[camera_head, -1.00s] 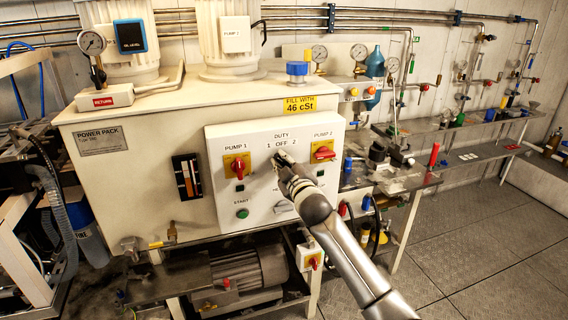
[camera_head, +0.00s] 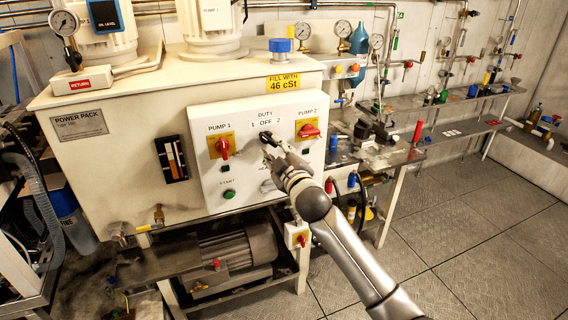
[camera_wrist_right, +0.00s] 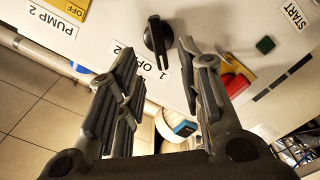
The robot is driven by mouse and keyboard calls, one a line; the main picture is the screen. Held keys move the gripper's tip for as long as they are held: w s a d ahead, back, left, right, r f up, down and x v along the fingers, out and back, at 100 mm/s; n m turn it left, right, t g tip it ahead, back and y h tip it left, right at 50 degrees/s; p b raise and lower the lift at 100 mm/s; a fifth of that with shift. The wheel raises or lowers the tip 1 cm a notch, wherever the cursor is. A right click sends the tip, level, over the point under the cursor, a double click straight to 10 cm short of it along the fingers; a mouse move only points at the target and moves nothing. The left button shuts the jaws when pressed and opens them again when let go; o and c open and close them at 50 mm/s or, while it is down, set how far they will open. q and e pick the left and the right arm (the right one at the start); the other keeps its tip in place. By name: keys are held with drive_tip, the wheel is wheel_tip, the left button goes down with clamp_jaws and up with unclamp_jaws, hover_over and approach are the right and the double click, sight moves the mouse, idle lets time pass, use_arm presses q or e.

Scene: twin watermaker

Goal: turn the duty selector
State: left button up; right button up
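The duty selector (camera_head: 264,135) is a black knob on the white control panel, under the "DUTY 1 OFF 2" label. It also shows in the right wrist view (camera_wrist_right: 156,38), with a light mark on its end. My right gripper (camera_head: 272,147) is close to the panel, just below and right of the knob in the head view. In the right wrist view the gripper (camera_wrist_right: 156,55) is open and empty, its two fingers apart with the knob in the gap between their tips. I see no clear contact with the knob. My left gripper is not in view.
Red pump 1 (camera_head: 222,147) and pump 2 (camera_head: 309,131) switches on yellow plates flank the selector. A green start button (camera_head: 228,193) sits lower left. A bench (camera_head: 405,156) with valves stands at right. The floor (camera_head: 470,230) in front is clear.

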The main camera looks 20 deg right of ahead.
drive_tip(key=s, duration=0.6)
drive_tip(key=shift+d, duration=0.1)
idle(0.3)
wheel_tip(320, 180, down, 26)
drive_tip(key=s+d+m+g, duration=0.2)
drive_tip(key=s+g, duration=0.1)
drive_tip(key=g, duration=0.2)
drive_tip(key=s+f+m+g, duration=0.1)
drive_tip(key=s+f+g, duration=0.1)
drive_tip(key=s+f, duration=0.7)
drive_tip(key=s+f+m+g, duration=0.15)
drive_tip(key=s+f, duration=0.25)
drive_tip(key=f, duration=0.8)
drive_tip(key=s+f+m+g, duration=0.1)
drive_tip(key=s+f+g, duration=0.1)
drive_tip(key=s+f, duration=0.7)
drive_tip(key=s+f+g, duration=0.3)
drive_tip(key=s+f, duration=0.3)
drive_tip(key=s, duration=0.6)
drive_tip(key=s+f+m+g, duration=0.1)
drive_tip(key=s+f, duration=0.2)
drive_tip(key=s, duration=0.7)
drive_tip(key=s+f+g, duration=0.2)
drive_tip(key=s+f, duration=0.1)
drive_tip(key=s, duration=0.8)
drive_tip(key=shift+s+a+f+m+h, duration=0.25)
drive_tip(key=shift+a+m+h, duration=0.1)
drive_tip(key=shift+a, duration=0.1)
drive_tip(key=shift+g, duration=0.25)
